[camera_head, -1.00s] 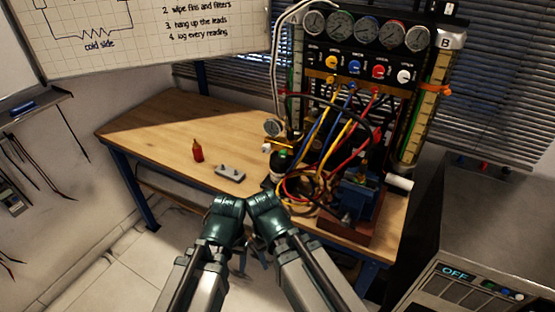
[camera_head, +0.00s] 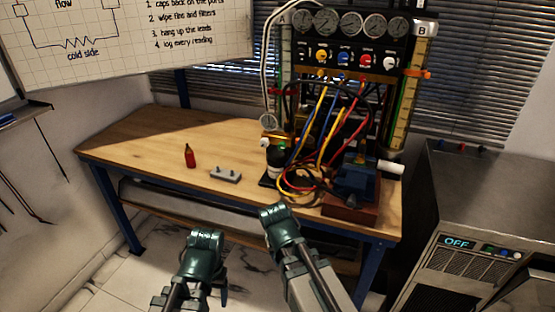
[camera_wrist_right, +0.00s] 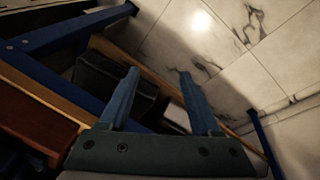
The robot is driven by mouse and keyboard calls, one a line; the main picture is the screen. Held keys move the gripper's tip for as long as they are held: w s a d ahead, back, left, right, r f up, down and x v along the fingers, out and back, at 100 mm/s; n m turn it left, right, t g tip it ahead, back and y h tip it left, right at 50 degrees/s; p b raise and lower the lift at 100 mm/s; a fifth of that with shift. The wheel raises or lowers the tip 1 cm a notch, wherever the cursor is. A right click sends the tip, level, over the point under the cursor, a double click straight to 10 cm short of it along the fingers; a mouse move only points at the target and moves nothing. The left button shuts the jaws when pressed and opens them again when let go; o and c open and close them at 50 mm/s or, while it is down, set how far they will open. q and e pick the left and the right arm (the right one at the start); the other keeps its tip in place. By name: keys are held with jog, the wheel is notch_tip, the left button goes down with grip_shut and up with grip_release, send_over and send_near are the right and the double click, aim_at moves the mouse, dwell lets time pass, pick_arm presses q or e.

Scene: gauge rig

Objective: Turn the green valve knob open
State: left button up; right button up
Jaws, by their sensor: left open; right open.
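I cannot make out a green valve knob clearly in either view. The gauge rig (camera_head: 345,60) stands at the back right of the bench, with yellow, blue, red and white knobs on its black panel. My left gripper (camera_head: 222,292) is low in front of the bench, partly hidden by its own arm, open and away from the rig. My right gripper (camera_wrist_right: 158,78) is open and empty in the right wrist view, with its fingers apart near the bench's underside. In the head view it is hidden behind my right arm.
The wooden bench (camera_head: 150,140) has clear room on its left. Coloured hoses (camera_head: 325,130) hang before the rig. A blue vise (camera_head: 355,183) stands at the right. A metal unit (camera_head: 480,210) is beside the bench.

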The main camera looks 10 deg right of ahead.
jog(key=w+d+m+t+h+b, duration=0.1)
jog(key=w+d+m+t+h, duration=0.15)
jog(key=w+d, duration=0.25)
jog(key=m+t+h, duration=0.2)
jog(key=t+h, duration=0.3)
jog(key=t, duration=0.6)
send_near(281, 148)
jog(key=x, duration=0.9)
jog(key=shift+w+d+r, duration=0.1)
jog(key=shift+w, duration=0.05)
grip_shut()
